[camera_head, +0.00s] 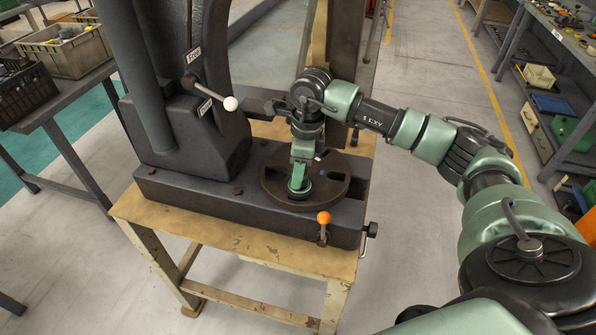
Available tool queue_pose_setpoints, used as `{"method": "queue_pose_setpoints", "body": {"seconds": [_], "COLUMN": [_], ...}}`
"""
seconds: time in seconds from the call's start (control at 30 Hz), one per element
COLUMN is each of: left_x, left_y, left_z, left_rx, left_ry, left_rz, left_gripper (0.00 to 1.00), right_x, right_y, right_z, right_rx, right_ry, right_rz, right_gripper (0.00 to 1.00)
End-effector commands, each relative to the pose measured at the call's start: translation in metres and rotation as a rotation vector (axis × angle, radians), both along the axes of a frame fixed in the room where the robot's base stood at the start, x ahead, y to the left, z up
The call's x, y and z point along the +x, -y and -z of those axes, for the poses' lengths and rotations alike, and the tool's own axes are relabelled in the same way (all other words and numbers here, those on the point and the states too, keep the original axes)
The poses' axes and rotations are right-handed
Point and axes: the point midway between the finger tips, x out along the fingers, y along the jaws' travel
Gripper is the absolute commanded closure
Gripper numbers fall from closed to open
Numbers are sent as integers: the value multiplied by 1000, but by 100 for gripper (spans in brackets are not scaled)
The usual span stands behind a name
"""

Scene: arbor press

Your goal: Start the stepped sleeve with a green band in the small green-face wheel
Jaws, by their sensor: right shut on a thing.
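My right gripper (301,177) points straight down over the round dark plate (335,186) on the press bed. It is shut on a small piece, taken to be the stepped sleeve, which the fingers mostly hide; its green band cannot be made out. A small round part with a greenish face and a dark rim (299,194) lies on the plate right under the fingertips; it looks like the small green-face wheel. Whether the sleeve touches the wheel or sits in its bore cannot be told. My left gripper is not in view.
The dark press column (205,130) rises close to the left of my gripper, with a white-knobbed lever (230,103) reaching toward it. An orange-knobbed lever (323,218) stands at the bed's front edge. The bed rests on a worn yellow stand (235,245). Grey bins (72,55) are at left.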

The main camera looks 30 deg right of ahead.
Motion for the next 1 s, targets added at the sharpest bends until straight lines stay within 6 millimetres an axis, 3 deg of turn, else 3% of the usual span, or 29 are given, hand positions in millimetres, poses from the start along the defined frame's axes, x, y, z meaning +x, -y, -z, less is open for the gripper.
{"method": "queue_pose_setpoints", "body": {"seconds": [0.53,0.57,0.63,1.0], "left_x": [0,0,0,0], "left_y": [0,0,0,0], "left_z": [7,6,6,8], "left_rx": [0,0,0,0], "left_ry": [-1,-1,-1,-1], "left_rz": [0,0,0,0], "left_gripper": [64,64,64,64], "right_x": [1,1,1,0], "right_y": [0,0,0,0], "right_z": [6,5,5,4], "right_rx": [0,0,1,0], "right_ry": [3,3,2,0], "right_rz": [0,0,0,0], "right_gripper": [100,56,39,39]}}
